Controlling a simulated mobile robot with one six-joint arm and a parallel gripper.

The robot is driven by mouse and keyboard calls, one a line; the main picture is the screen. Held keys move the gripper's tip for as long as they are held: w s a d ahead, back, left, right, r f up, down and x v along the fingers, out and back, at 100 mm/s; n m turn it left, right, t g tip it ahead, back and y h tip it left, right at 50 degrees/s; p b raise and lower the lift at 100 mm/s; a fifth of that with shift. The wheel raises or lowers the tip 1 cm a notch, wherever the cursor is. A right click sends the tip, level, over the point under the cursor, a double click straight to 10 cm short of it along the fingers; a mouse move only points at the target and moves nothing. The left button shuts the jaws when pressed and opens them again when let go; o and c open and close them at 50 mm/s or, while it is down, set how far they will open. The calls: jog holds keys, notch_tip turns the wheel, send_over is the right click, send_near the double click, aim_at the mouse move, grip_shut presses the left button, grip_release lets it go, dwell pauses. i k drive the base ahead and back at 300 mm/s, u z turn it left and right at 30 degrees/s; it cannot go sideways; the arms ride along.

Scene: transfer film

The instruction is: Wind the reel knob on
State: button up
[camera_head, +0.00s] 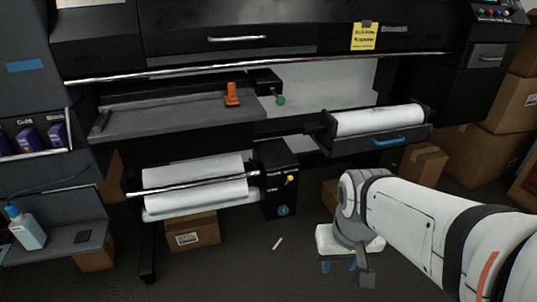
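A teal round knob (283,211) is low on the front of a black drive box (279,167), at the right end of the lower white film roll (195,175). A small yellow-tipped lever (290,179) sticks out above it. A green knob (281,100) hangs under a black block higher up. Which of these is the reel knob is not marked clearly. My gripper (339,266) is low, right of the drive box and apart from it. Its two blue fingertips look spread with nothing between them; the arm partly hides it.
An orange clamp (232,95) sits on the grey shelf (180,112). Another white roll (380,119) lies in a tray with a blue handle at right. Cardboard boxes (192,232) stand under and beside the machine. A small white piece (277,243) lies on otherwise open floor.

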aim_at(282, 210)
jog(key=u, duration=0.05)
jog(key=k, duration=0.45)
jog(key=z, duration=0.7)
jog(key=i, duration=1.2)
jog(key=u, duration=0.05)
